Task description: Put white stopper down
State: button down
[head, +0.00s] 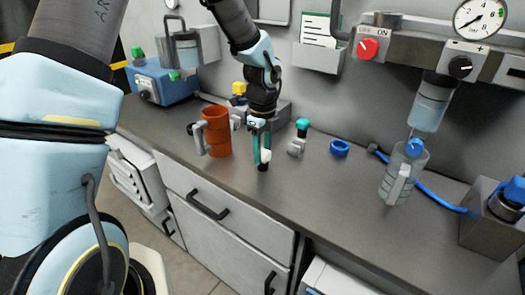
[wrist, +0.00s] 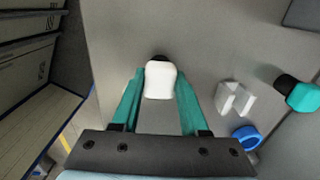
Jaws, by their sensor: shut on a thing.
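The white stopper (wrist: 160,80) is between the two teal fingers of my gripper (wrist: 158,92) in the wrist view, with a dark part at its far end. In the head view, my gripper (head: 262,150) points down over the front part of the grey counter and is shut on the white stopper (head: 265,156). The dark lower end of the stopper is close to the counter top. I cannot tell whether it touches.
An orange mug (head: 216,132) stands left of my gripper. A teal-capped item (head: 302,126), a small light holder (head: 296,147) and a blue ring (head: 339,148) are to the right. A clear jug (head: 402,175) stands further right. The counter's front edge (head: 235,191) is near.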

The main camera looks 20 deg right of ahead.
jog(key=shift+f, duration=0.1)
jog(key=shift+c, duration=2.1)
grip_release()
notch_tip(320, 180, up, 12)
jog(key=b, duration=0.1)
jog(key=s+a+f+n, duration=0.1)
jog(key=a+n, duration=1.3)
jog(key=a, duration=0.2)
jog(key=s+a+f+n+t, duration=0.1)
jog(key=a+f+n, duration=0.1)
jog(key=a+n, duration=1.3)
jog(key=shift+a+f+t, duration=0.2)
jog(key=shift+a+t, duration=0.1)
jog(key=shift+a, duration=0.7)
